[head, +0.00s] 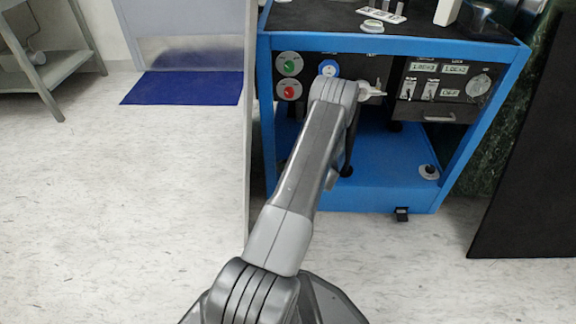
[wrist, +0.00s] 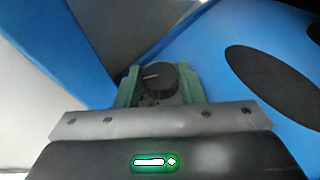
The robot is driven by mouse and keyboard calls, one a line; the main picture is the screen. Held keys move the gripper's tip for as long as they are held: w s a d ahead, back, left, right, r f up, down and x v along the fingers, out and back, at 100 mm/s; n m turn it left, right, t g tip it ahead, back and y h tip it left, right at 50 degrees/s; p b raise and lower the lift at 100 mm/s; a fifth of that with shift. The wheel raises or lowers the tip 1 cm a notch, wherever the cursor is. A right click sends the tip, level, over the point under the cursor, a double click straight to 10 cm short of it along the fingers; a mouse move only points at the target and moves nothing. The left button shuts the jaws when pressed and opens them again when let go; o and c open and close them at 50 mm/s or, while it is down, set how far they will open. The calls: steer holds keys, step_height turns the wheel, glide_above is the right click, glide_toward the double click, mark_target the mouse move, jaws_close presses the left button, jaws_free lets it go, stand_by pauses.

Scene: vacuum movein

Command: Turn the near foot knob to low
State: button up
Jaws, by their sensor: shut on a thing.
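In the wrist view a round black knob (wrist: 158,77) with a white pointer line sits between the two green fingers of my gripper (wrist: 160,84). The gripper is shut on the knob. The pointer line lies towards the left of that picture, and small marks beneath the knob are too blurred to read. In the head view my arm hides the held knob and most of my gripper. There, a blue-framed machine (head: 393,199) stands in front of me, with its low blue base around where my arm reaches down.
A dark knob (head: 428,171) on a pale disc sits at the base's right. Green (head: 290,65) and red (head: 289,92) buttons and a switch panel (head: 437,80) are above. A dark panel (head: 530,170) stands right. The floor to the left is clear up to a blue mat (head: 180,88).

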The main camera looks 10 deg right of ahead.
steer(key=o, duration=0.7)
steer(key=p+v, duration=0.4)
steer(key=v, duration=0.9)
steer(key=shift+s+d+r, duration=0.15)
steer(key=shift+s+r, duration=0.05)
steer(key=shift+s, duration=0.15)
steer(key=b+x, duration=0.4)
steer(key=x, duration=0.9)
steer(key=shift+w+f, duration=0.1)
steer(key=shift+f, duration=0.15)
steer(key=shift+w+a, duration=0.2)
steer(key=shift+w, duration=0.1)
steer(key=shift+r, duration=0.1)
